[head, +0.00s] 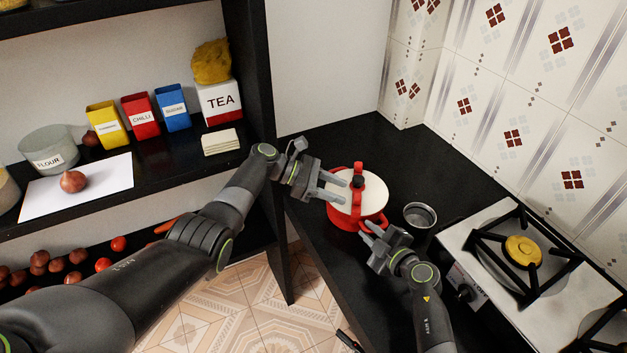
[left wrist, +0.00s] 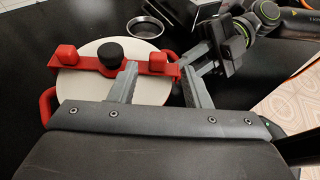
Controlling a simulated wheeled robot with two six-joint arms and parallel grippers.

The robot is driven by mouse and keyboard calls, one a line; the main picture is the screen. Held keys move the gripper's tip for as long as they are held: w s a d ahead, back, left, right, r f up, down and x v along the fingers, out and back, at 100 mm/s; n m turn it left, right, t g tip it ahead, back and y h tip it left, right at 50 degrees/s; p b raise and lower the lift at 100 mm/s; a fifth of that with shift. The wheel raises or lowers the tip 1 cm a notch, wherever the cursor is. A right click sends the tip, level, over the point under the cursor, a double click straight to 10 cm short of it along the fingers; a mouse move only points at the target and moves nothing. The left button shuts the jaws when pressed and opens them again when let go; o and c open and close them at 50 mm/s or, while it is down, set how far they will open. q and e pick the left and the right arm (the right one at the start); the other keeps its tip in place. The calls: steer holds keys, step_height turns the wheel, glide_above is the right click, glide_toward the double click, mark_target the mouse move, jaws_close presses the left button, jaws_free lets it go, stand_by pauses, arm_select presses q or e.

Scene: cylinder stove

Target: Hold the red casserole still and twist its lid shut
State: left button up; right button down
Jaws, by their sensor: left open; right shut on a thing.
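The red casserole (head: 343,217) stands on the black counter with its white lid (head: 345,203) on top. A red bar with a block at each end and a black knob (left wrist: 110,52) in the middle crosses the lid (left wrist: 85,88). My left gripper (head: 334,189) is open at the lid's near-left side. In the left wrist view its fingers (left wrist: 157,72) stand either side of one red end block (left wrist: 157,61); contact is unclear. My right gripper (head: 371,232) is shut on the casserole's side handle at the front right; the fingers partly hide that handle.
A small metal bowl (head: 420,215) stands close right of the casserole. A gas stove (head: 465,240) is further right. A black shelf (head: 262,100) with tins rises at the left, close to my left arm. Counter behind the casserole is clear.

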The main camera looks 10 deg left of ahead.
arm_select(q)
steer(key=v, duration=0.6)
steer(key=shift+a, duration=0.15)
